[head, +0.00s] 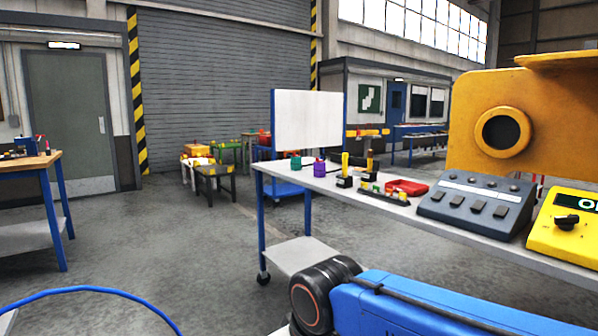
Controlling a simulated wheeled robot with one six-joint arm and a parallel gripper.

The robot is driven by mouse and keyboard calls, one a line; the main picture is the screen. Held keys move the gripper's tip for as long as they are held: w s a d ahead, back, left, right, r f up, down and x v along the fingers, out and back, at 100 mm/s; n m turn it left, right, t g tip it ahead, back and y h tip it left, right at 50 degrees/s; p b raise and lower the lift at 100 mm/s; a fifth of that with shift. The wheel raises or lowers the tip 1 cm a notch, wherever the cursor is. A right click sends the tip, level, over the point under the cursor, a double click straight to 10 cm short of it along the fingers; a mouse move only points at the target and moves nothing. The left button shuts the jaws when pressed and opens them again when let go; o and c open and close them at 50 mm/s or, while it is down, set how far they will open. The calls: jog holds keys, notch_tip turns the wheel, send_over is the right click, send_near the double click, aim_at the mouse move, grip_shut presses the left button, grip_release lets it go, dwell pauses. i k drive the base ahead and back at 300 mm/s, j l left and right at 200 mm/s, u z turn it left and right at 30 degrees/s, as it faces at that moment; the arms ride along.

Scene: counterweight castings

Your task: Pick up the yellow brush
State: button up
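A slim yellow upright piece with a black block at its foot (345,167) stands on the long workbench (465,232). It could be the yellow brush, but it is too small to tell. A similar dark and yellow upright piece (369,161) stands just behind it to the right. My blue arm crosses the bottom right, in front of the bench. My gripper is not in view.
Purple (319,168) and green (295,162) pots, a red tray (407,187) and a grey button panel (476,205) share the bench. A yellow machine housing (540,120) rises at right. Open floor lies left; a blue cable (85,289) arcs at lower left.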

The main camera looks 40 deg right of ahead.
aim_at(345, 155)
jog(key=i+j+z, duration=0.15)
jog(key=i+z, duration=0.25)
jog(key=i, duration=0.15)
jog(key=i+j+z, duration=0.4)
jog(key=i+l, duration=0.1)
